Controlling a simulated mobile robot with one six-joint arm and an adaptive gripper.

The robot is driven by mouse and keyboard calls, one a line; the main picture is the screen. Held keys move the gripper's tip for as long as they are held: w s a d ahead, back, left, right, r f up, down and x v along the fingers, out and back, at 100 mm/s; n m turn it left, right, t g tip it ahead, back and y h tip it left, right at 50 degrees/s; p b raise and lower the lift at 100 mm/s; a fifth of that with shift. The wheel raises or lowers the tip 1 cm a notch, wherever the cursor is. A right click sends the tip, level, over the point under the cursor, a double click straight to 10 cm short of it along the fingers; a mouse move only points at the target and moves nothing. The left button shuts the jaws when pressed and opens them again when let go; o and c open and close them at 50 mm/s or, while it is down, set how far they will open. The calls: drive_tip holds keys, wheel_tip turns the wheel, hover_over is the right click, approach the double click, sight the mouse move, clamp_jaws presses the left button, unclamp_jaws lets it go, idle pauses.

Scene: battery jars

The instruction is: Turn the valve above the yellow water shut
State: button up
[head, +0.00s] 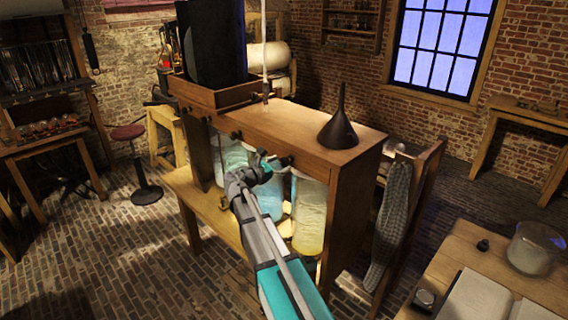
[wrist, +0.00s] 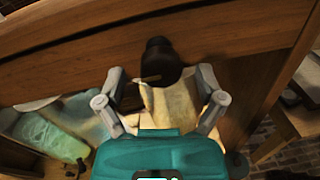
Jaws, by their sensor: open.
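The yellow water stands in a glass jar (head: 309,228) at the right end under the wooden stand. A dark valve knob (head: 286,161) sits on the stand's front face above that jar. My gripper (head: 268,165) is open at the stand's front. In the wrist view its two fingers (wrist: 161,76) are spread, one on each side of the knob, with gaps visible. Pale yellow (wrist: 170,105) shows between the fingers. My arm hides part of the jars.
Other dark knobs (head: 235,135) line the same front face to the left. Blue-green jars (head: 234,158) stand left of the yellow one. A black funnel (head: 339,125) stands on the stand's top (head: 290,127). A grey cloth (head: 390,220) hangs at the right.

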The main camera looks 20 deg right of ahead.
drive_tip(key=shift+w+d, duration=0.2)
drive_tip(key=shift+d, duration=0.45)
drive_tip(key=c, duration=1.2)
drive_tip(key=shift+o, duration=0.2)
